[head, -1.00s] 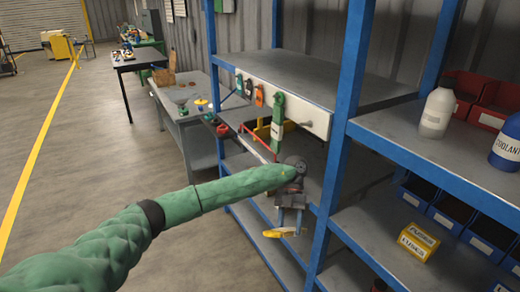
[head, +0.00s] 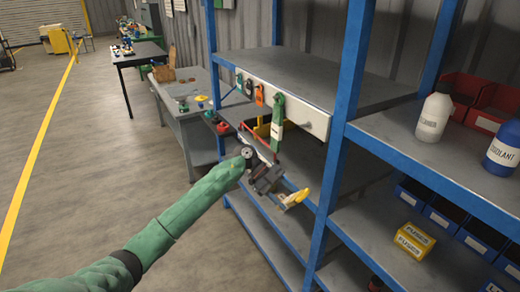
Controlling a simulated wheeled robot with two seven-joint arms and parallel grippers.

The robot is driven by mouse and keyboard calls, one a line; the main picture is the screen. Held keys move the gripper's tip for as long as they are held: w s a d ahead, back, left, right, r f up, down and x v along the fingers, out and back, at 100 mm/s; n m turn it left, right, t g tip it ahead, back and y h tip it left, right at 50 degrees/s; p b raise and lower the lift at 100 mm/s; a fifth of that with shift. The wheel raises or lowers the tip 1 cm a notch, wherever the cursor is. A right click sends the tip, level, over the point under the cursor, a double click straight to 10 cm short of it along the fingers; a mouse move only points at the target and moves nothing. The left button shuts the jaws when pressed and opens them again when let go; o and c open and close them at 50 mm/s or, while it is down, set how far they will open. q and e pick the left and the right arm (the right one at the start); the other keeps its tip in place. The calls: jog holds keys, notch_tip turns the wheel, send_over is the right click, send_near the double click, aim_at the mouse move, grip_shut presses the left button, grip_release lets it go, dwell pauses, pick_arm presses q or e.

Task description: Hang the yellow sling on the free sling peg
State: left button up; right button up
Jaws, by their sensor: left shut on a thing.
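The yellow sling (head: 296,199) is in the jaws of my left gripper (head: 282,194), in front of the blue rack's lower shelves. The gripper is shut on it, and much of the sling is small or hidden. A white peg rail (head: 305,113) runs along the rack's upper shelf edge, above and apart from the sling. A green sling (head: 278,120), an orange sling (head: 259,95) and smaller green ones hang on it. A bare peg (head: 307,124) shows right of the long green sling. My right gripper is not in view.
A blue upright (head: 338,130) stands right of the rail. Beyond it, shelves hold a white bottle (head: 434,115), a blue coolant bottle (head: 504,147) and a yellow fuses box (head: 413,240). A grey workbench (head: 190,115) stands left of the rack. The floor at left is clear.

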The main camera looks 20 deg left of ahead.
pick_arm(q)
jog(key=w+a+r+n+t+y+p, duration=0.1)
jog(key=w+a+r+n+t+p, duration=0.1)
jog(key=a+r+n+t, duration=0.4)
jog(key=w+a+r+n+t+y+p, duration=0.1)
jog(key=w+a+r+n+t+p, duration=0.15)
jog(key=a+r+n+t, duration=0.4)
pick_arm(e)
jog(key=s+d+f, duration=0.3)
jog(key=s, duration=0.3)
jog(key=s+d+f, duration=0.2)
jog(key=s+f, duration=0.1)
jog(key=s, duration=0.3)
pick_arm(q)
jog(key=shift+t, duration=0.85)
jog(key=w+d, duration=0.1)
jog(key=w+d+b, duration=0.1)
jog(key=d, duration=0.1)
jog(key=w+d+b, duration=0.1)
jog(key=shift+w+d+f, duration=0.15)
jog(key=shift+d+f, duration=0.1)
jog(key=shift+d, duration=0.1)
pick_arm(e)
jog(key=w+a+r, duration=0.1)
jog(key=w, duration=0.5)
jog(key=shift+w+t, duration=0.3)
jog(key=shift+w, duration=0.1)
